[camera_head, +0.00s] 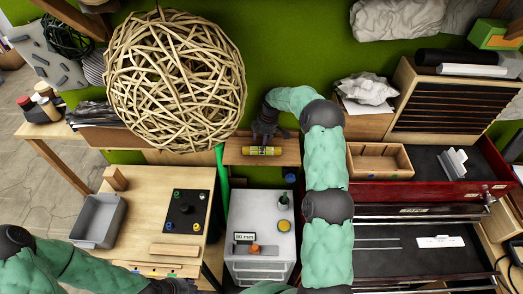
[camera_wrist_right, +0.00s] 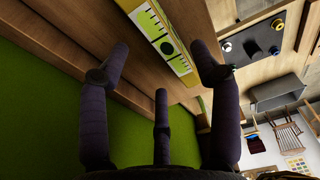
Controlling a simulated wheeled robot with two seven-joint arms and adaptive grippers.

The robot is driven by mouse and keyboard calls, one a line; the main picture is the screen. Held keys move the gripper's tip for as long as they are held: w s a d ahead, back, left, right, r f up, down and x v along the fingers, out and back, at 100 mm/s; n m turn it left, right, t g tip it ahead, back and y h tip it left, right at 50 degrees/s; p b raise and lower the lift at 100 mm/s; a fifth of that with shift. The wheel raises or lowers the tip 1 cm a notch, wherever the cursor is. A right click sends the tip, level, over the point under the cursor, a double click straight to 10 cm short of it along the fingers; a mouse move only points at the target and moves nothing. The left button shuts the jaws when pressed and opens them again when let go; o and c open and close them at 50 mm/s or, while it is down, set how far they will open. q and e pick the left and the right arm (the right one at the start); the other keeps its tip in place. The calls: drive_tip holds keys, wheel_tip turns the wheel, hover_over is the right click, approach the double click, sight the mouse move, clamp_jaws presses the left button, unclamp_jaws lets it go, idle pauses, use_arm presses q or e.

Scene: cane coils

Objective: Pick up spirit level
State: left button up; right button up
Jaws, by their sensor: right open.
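The spirit level is a short yellow bar (camera_head: 262,150) lying on a small brown wooden shelf (camera_head: 236,153) at the green wall.
A large cane ball (camera_head: 175,80) hangs left of the shelf. A white drawer cabinet (camera_head: 262,225) stands below the shelf, and an open wooden box (camera_head: 380,160) sits to the right on the red tool chest (camera_head: 420,190). A workbench (camera_head: 145,190) stands left.

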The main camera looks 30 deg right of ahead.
drive_tip(key=f, duration=0.1)
drive_tip(key=f+p, duration=0.1)
drive_tip(key=f, duration=0.1)
drive_tip(key=shift+s+a+p, duration=0.2)
drive_tip(key=shift+a+p, duration=0.05)
drive_tip(key=shift+p, duration=0.05)
drive_tip(key=shift+w+f, duration=0.2)
drive_tip(key=shift+f, duration=0.6)
clamp_jaws()
